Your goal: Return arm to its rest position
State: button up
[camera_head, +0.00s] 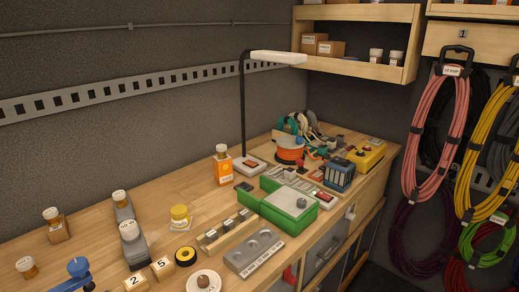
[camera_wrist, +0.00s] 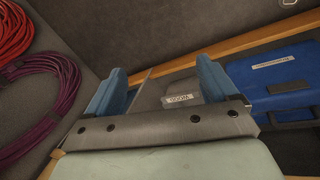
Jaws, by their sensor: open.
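My gripper (camera_wrist: 160,84) shows in the wrist view, with two blue fingers set wide apart on a grey crossbar. It is open, and nothing is held between the fingers. A grey surface with a small white label (camera_wrist: 182,99) shows behind the gap between them. I cannot tell how far it is from the fingers. My gripper does not clearly show in the head view.
In the wrist view, purple (camera_wrist: 40,100) and red (camera_wrist: 12,35) cord coils are at left and a blue case (camera_wrist: 285,75) at right. In the head view, the wooden bench (camera_head: 110,195) holds many small items; pink (camera_head: 435,140) and yellow (camera_head: 490,150) cords hang at right.

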jog(key=s+a+f+m+g+y, duration=0.1)
jog(key=s+a+f+g, duration=0.1)
jog(key=s+a, duration=0.4)
jog(key=s+a+f+m+g+y, duration=0.1)
jog(key=s+a, duration=0.6)
jog(key=s, duration=0.7)
jog(key=s+a+f+m+g, duration=0.2)
jog(key=s+a+f+g, duration=0.2)
jog(key=s+a, duration=0.3)
jog(key=s+g, duration=0.1)
jog(key=s, duration=0.1)
jog(key=shift+s+m+y, duration=0.4)
